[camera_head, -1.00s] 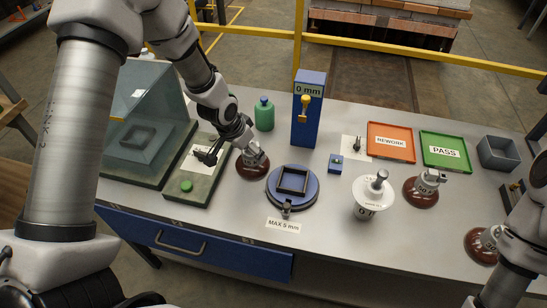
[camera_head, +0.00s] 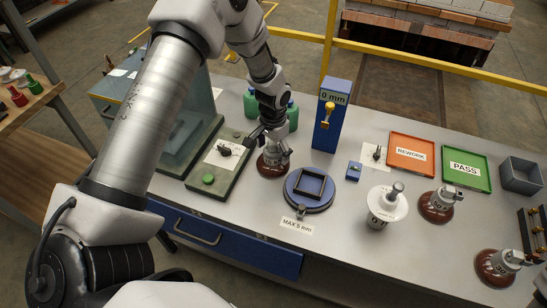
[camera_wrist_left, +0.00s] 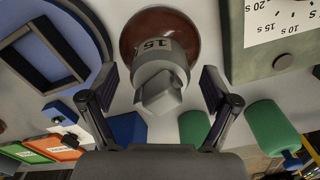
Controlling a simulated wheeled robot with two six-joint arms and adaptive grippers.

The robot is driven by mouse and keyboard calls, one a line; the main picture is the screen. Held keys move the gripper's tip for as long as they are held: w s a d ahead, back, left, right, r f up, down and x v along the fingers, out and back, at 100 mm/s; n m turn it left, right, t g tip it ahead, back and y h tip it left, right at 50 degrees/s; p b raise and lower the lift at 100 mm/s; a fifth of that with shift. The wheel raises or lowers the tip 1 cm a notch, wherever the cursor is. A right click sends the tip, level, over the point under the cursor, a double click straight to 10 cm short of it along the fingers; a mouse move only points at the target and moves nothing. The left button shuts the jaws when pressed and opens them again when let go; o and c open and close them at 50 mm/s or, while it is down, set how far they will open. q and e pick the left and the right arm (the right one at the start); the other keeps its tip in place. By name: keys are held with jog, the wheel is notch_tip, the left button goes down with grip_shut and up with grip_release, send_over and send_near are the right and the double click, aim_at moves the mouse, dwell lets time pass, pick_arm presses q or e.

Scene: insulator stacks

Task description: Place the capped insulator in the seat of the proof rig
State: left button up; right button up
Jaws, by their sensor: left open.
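A brown insulator (camera_head: 272,166) with a grey metal cap stands on the bench, left of the blue round turntable. In the left wrist view its cap (camera_wrist_left: 160,60) carries the mark 15 and faces me between the fingers. My left gripper (camera_head: 272,140) is over this cap; in the left wrist view its fingers (camera_wrist_left: 158,85) are open, one on each side, with gaps visible. The clear-walled rig (camera_head: 208,100) stands at the left, with its timer panel and green button (camera_head: 208,179) in front. Its seat is hard to see through the wall. My right gripper is out of view.
The blue turntable (camera_head: 309,207) with a square frame is close right of the insulator. Green bottles (camera_head: 293,115) and a blue gauge post (camera_head: 331,125) stand behind. Other capped insulators (camera_head: 437,205) and orange and green trays (camera_head: 466,167) are at the right.

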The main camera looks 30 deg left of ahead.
pick_arm(q)
jog(key=c, duration=1.4)
grip_shut()
jog(key=shift+r, duration=0.15)
